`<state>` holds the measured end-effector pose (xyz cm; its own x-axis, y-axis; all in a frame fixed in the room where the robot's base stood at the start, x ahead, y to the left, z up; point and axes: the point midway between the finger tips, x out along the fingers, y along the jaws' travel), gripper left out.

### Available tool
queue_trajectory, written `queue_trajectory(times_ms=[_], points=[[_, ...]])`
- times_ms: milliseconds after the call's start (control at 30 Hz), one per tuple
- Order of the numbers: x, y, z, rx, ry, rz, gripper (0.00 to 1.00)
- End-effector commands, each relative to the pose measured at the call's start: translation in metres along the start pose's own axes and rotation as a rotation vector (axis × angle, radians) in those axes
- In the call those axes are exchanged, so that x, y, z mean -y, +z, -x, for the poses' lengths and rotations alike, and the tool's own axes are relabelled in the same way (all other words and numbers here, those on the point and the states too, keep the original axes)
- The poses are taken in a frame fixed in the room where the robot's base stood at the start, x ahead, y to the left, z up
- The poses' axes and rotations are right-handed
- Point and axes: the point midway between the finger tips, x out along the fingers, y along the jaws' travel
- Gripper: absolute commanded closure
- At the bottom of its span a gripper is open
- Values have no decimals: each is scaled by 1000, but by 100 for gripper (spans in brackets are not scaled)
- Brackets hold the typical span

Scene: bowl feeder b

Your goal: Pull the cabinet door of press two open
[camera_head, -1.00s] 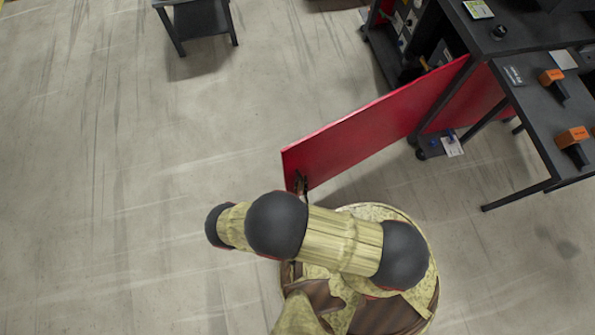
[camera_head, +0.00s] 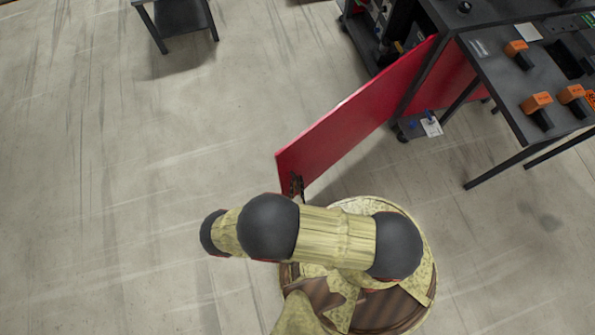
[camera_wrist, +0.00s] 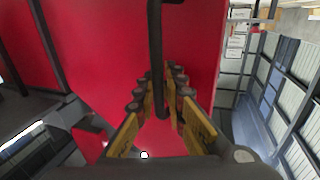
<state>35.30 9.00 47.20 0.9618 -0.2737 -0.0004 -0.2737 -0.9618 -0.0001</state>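The red cabinet door (camera_head: 345,122) stands swung out from the dark cabinet (camera_head: 425,60), its free edge close to my arm. A dark handle (camera_head: 297,184) sits near that free edge, partly hidden by my arm. In the wrist view the red door (camera_wrist: 100,40) fills much of the picture, and the handle (camera_wrist: 155,45) is a dark upright bar in front of it. My gripper (camera_wrist: 163,75) has its fingers on both sides of the bar, closed in around it at the tips. In the head view my gripper is mostly hidden behind the arm.
A dark table (camera_head: 530,90) with orange-and-black items (camera_head: 537,103) stands to the right of the door. A red panel (camera_head: 445,88) shows beside the cabinet. A small dark table (camera_head: 180,17) stands at the upper left. The floor left of the door is clear.

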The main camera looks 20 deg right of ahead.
Motion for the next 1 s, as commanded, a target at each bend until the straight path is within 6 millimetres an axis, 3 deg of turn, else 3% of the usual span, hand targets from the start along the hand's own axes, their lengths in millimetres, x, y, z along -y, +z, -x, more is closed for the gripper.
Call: queue_trajectory(times_ms=[267,667,1000], points=[[2,0,0,0,-1,-2,75],[0,0,2,0,0,1,75],[1,0,24,0,-4,1,75]])
